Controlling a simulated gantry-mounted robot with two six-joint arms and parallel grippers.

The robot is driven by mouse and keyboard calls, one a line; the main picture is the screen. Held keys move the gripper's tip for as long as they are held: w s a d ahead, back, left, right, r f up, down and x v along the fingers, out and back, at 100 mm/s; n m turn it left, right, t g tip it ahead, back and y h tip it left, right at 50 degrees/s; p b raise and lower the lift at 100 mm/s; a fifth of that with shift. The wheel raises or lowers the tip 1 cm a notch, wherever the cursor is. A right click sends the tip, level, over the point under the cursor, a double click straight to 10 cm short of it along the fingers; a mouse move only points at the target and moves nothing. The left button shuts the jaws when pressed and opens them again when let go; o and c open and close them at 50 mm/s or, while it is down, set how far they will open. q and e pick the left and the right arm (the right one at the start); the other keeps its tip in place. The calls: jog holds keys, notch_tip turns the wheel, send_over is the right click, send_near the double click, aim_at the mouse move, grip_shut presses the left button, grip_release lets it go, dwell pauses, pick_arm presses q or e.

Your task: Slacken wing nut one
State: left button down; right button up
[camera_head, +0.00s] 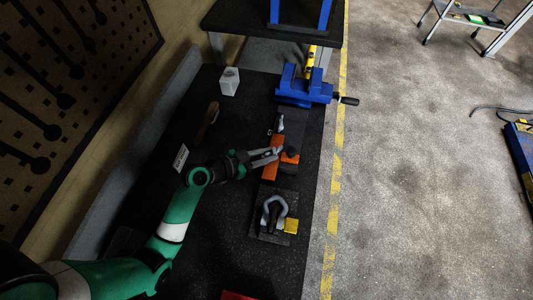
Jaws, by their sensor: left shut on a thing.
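My left gripper (276,153) reaches in from the left. Its grey fingers are at an orange fixture (270,171) on the dark bench and are shut on a small part there. The fingers largely hide that part, and I cannot make out whether it is wing nut one. No wing nut shows clearly elsewhere. My right gripper is not in view.
Nearer on the bench (235,262), a plate carries a grey horseshoe-shaped part (273,207) and a yellow block (291,226). A blue vise (303,91) stands at the far right edge. A white cup (229,81) and a brown-handled tool (206,121) lie left.

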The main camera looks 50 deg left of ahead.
pick_arm(q)
jog(key=n+y+p, duration=0.1)
jog(key=p, duration=0.1)
jog(key=n+y+p, duration=0.1)
jog(key=shift+s+d+r+p, duration=0.1)
jog(key=shift+d+r+p, duration=0.1)
jog(key=shift+d+p, duration=0.15)
jog(key=shift+f+n+y+p, duration=0.15)
jog(key=shift+n+y+p, duration=0.15)
jog(key=shift+y, duration=0.2)
jog(key=shift+f, duration=0.1)
jog(key=c, duration=0.7)
grip_release()
